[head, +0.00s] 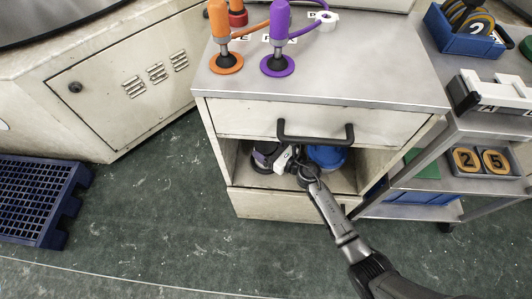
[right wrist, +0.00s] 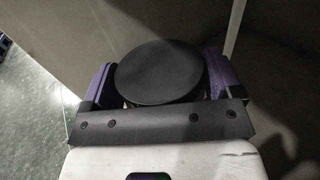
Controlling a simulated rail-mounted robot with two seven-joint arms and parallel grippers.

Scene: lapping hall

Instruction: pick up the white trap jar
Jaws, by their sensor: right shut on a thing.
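A jar with a round black lid (right wrist: 160,72) sits between the purple fingers of my right gripper (right wrist: 160,85) in the right wrist view. Its body is almost wholly hidden, so I cannot clearly see its colour; it appears to be the white trap jar. In the head view my right gripper (head: 266,156) reaches into the open compartment of the cabinet, at the left side, and is shut on this jar. I cannot tell whether the jar stands on the compartment floor or is lifted. My left gripper is not in view.
A blue round container (head: 327,155) stands right of the gripper in the same compartment. The drawer with a black handle (head: 315,135) is just above my arm. Orange (head: 221,30) and purple (head: 280,30) tools stand on the cabinet top. A blue pallet (head: 40,200) lies at left; the floor between is clear.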

